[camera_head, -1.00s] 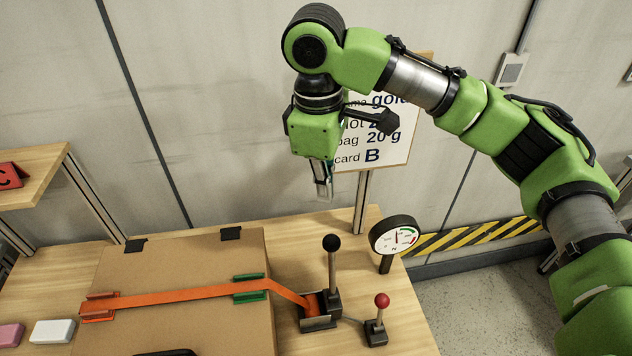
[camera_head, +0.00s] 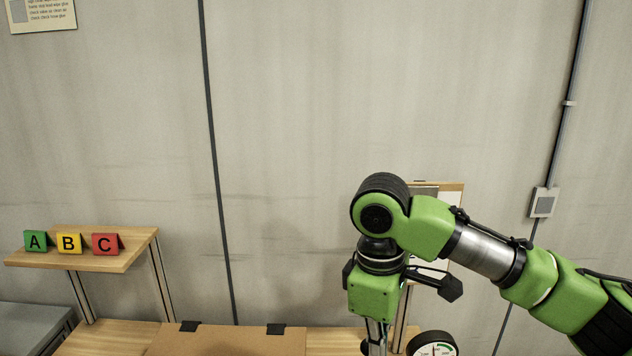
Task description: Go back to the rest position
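My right arm comes in from the right and bends downward. Its gripper (camera_head: 376,344) points down, cut off by the bottom edge, so the fingertips are hidden. It hangs in front of the sign board (camera_head: 456,195) and left of the round gauge (camera_head: 436,349). I see nothing held in the visible part. My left gripper is not in view.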

